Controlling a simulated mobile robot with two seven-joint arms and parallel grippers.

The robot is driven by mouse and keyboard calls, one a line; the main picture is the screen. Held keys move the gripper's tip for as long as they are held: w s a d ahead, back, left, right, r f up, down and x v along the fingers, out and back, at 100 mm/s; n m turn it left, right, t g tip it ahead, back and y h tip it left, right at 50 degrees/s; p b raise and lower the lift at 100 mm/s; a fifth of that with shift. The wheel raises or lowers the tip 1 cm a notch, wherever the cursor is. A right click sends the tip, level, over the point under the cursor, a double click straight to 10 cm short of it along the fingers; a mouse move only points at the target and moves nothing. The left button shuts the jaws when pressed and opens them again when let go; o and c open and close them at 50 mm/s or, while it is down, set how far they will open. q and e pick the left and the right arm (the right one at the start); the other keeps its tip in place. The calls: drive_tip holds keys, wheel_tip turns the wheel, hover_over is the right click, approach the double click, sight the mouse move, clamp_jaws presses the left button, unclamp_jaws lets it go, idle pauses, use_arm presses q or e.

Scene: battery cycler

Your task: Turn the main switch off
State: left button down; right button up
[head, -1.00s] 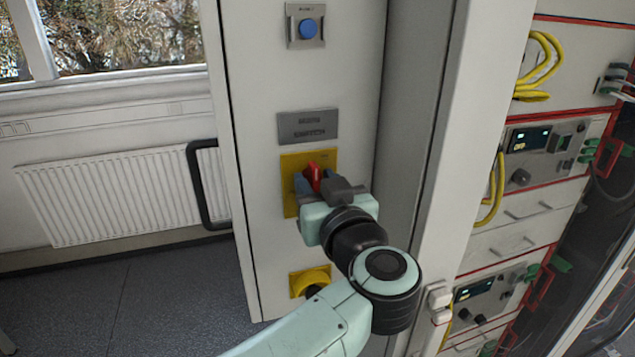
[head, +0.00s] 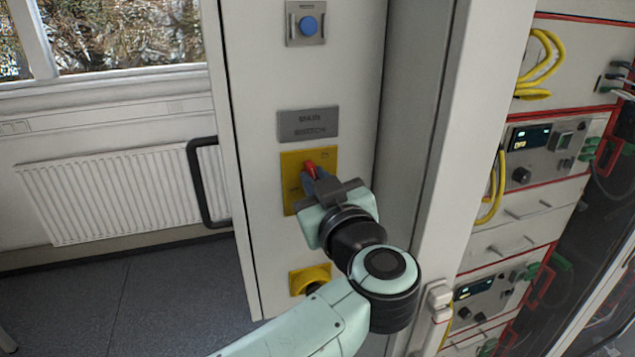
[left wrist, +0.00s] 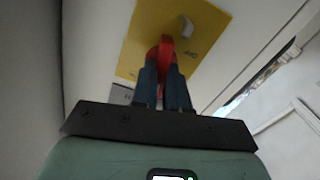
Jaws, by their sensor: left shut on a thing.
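The main switch is a red handle (head: 310,168) on a yellow plate (head: 293,186), below a grey label plate (head: 308,124) reading "MAIN SWITCH". My left gripper (head: 316,180) is at the yellow plate with its fingers shut on the red handle. In the left wrist view, the two blue-grey fingers (left wrist: 162,85) stand close on both sides of the red handle (left wrist: 166,48), in front of the yellow plate (left wrist: 205,28). The gripper hides the lower part of the handle in the head view. My right gripper is not in view.
A blue button (head: 308,26) sits higher on the panel and a yellow-plated knob (head: 309,277) lower, partly behind my arm. A black door handle (head: 204,185) stands out on the left. A rack with yellow cables (head: 540,65) is on the right.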

use_arm(q)
drive_tip(key=n, duration=0.3)
drive_tip(key=shift+a+n, duration=0.1)
drive_tip(key=shift+n, duration=0.3)
drive_tip(key=shift+a+f+n+b, duration=0.15)
drive_tip(key=shift+n+b, duration=0.8)
drive_tip(key=shift+n, duration=1.9)
drive_tip(key=shift+f+n+b, duration=0.15)
drive_tip(key=shift+n+b, duration=0.75)
drive_tip(key=shift+n, duration=1.95)
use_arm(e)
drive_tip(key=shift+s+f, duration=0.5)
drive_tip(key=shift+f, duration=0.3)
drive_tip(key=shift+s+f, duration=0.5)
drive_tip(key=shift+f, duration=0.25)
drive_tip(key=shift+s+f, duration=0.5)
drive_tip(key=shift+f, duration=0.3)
use_arm(q)
drive_tip(key=shift+s, duration=0.1)
drive_tip(key=c, duration=1.1)
unclamp_jaws()
drive_tip(key=shift+c, duration=0.2)
